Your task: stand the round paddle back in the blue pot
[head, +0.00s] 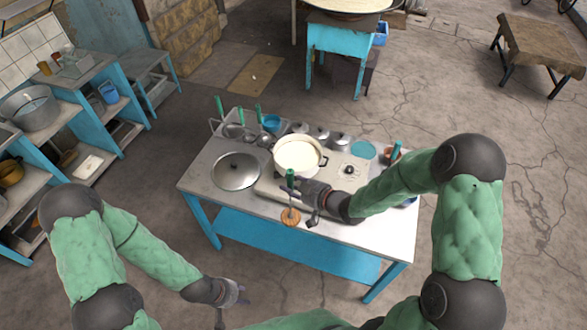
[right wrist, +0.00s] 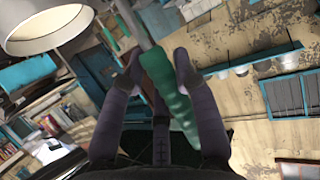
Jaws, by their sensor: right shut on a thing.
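My right gripper (head: 296,185) is shut on the green handle of the round paddle (head: 291,216), above the front part of the table. The paddle hangs roughly upright, with its round brown head low near the table's front edge. I cannot tell whether the head touches the table. In the right wrist view the green handle (right wrist: 160,85) lies between the fingers of my right gripper (right wrist: 158,62). A small blue pot (head: 271,123) stands at the back of the table, left of the milk pot. My left gripper (head: 238,292) is low in front of the table; its jaw opening is unclear.
A wide pot of milk (head: 299,152) stands mid-table, between the right gripper and the blue pot. A round metal lid or pan (head: 237,171) lies left. Green-handled utensils (head: 240,117) stand at the back left. Several metal canisters (head: 340,140) and a teal disc (head: 363,149) are at the back.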

